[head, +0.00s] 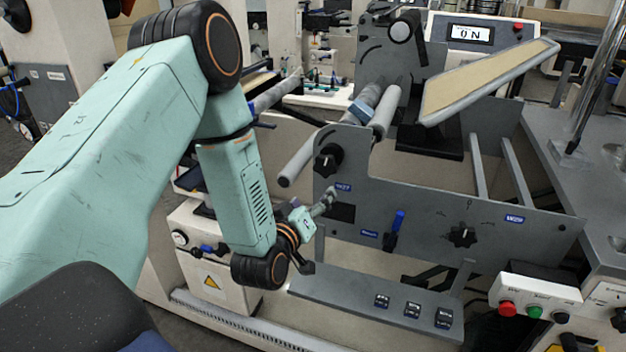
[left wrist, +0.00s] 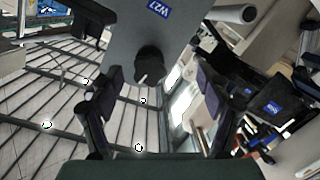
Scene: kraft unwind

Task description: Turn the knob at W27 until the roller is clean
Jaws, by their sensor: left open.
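The black knob (head: 326,162) is on the grey side plate (head: 425,205), just above the blue W27 label (head: 343,187). In the left wrist view the knob (left wrist: 149,66) shows ahead, between the fingers, with the W27 label (left wrist: 158,8) above it. My left gripper (head: 322,207) is open and empty, below the knob and apart from it in the head view. Its two fingers stand wide apart in the left wrist view (left wrist: 157,88). A pale grey roller (head: 300,163) sticks out beside the knob. Whether it is clean cannot be told. My right gripper is not in view.
A second black knob (head: 461,236) and a blue-handled lever (head: 396,226) are on the same plate. A ledge with several dark switches (head: 412,309) lies below. A tilted panel (head: 490,80) stands above, and a button box (head: 533,305) is at lower right.

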